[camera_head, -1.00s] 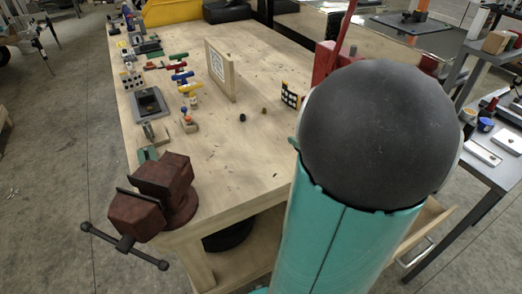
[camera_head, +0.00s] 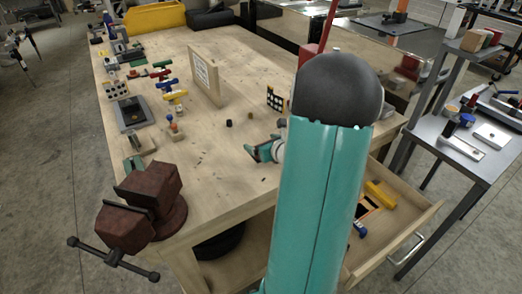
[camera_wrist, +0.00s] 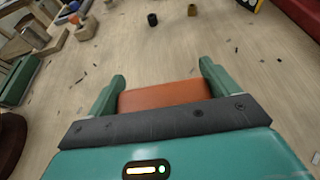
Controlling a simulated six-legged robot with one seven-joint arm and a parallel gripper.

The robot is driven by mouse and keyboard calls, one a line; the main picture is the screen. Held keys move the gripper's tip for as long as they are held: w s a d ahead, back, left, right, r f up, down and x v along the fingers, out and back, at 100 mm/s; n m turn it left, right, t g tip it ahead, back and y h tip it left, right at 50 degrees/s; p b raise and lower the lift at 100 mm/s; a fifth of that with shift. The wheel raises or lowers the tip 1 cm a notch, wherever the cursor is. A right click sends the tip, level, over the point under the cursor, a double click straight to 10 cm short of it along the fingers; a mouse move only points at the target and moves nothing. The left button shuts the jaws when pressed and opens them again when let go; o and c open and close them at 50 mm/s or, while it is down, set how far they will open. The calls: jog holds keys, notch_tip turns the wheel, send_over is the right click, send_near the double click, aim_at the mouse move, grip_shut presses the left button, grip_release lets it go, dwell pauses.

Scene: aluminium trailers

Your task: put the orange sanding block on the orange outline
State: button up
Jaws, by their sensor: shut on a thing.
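The orange sanding block (camera_wrist: 163,95) sits between the two green fingers of my gripper (camera_wrist: 162,76) in the wrist view. My gripper is shut on it, with a finger against each end. In the head view my gripper (camera_head: 264,151) shows beside my arm, over the near part of the wooden workbench (camera_head: 235,125). The block cannot be made out there.
A dark red vise (camera_head: 150,200) is at the bench's near left corner. A framed board (camera_head: 204,75) stands mid-bench; several tools line the left edge. An open drawer (camera_head: 408,235) holding a yellow item (camera_head: 381,194) juts out at right.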

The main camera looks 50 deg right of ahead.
jog(key=shift+w+f, duration=0.2)
jog(key=shift+f, duration=0.7)
jog(key=shift+w+f, duration=0.15)
jog(key=shift+f, duration=0.75)
jog(key=shift+f, duration=0.15)
jog(key=o, duration=0.8)
jog(key=shift+o, duration=0.2)
jog(key=shift+r, duration=0.2)
jog(key=v, duration=1.2)
